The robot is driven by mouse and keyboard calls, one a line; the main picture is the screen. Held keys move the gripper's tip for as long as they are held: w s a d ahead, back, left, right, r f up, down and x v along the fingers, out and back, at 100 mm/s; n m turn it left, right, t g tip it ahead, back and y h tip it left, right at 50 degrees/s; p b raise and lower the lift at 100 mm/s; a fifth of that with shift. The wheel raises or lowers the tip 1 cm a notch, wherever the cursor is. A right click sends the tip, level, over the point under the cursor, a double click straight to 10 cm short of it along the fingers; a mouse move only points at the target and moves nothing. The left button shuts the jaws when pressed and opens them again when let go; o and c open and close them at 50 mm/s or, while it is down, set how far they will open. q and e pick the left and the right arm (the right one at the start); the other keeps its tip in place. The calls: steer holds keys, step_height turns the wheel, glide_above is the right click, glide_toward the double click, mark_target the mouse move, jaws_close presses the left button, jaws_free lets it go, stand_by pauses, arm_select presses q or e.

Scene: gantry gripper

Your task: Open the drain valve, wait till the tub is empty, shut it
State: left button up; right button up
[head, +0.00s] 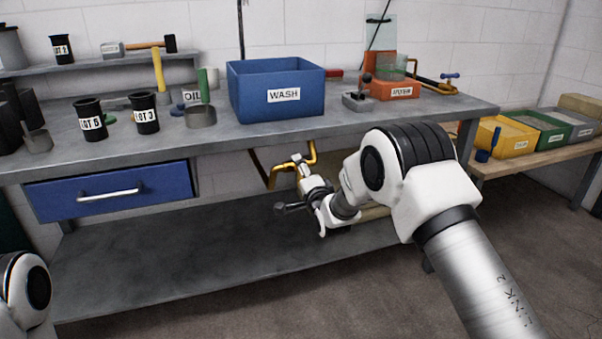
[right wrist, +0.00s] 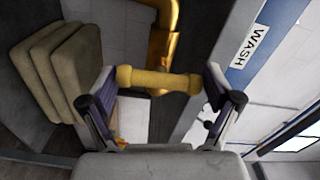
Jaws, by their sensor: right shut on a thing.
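The blue tub marked WASH (head: 276,95) stands on the workbench; its far inner wall shows, but its floor and any water are hidden. A brass drain pipe (head: 258,163) runs below the bench top under the tub. It also shows in the right wrist view (right wrist: 168,45). My right gripper (head: 300,163) is under the bench front at this pipe. In the right wrist view, its two fingers (right wrist: 165,88) are shut on the ends of a yellow valve handle (right wrist: 160,80), which lies crosswise between them. My left gripper is out of view.
The bench top (head: 225,130) overhangs the pipe, with a lower shelf (head: 190,240) beneath. A blue drawer (head: 110,193) is to the left. Several tan stacked slabs (right wrist: 65,65) lie near the gripper in the right wrist view. Bins stand on a right side table.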

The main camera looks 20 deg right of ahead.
steer(key=shift+m, duration=0.3)
steer(key=o, duration=0.9)
steer(key=s, duration=1.2)
steer(key=shift+d, duration=0.25)
steer(key=shift+f, duration=0.1)
